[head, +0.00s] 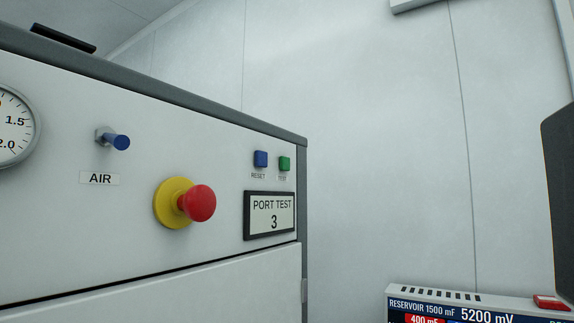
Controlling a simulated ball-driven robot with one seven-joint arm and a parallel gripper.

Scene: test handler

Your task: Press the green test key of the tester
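The tester's pale front panel (80,235) fills the left half of the head view. Below both is a framed display (271,216) reading "PORT TEST 3". My gripper is not in view, so I cannot see whether it is open or shut.
A red emergency knob on a yellow base (197,203), a blue AIR lever (118,142) and a gauge (14,126) stick out left of the keys. A reservoir unit (450,303) stands at lower right. A dark shape (561,200) edges in at right.

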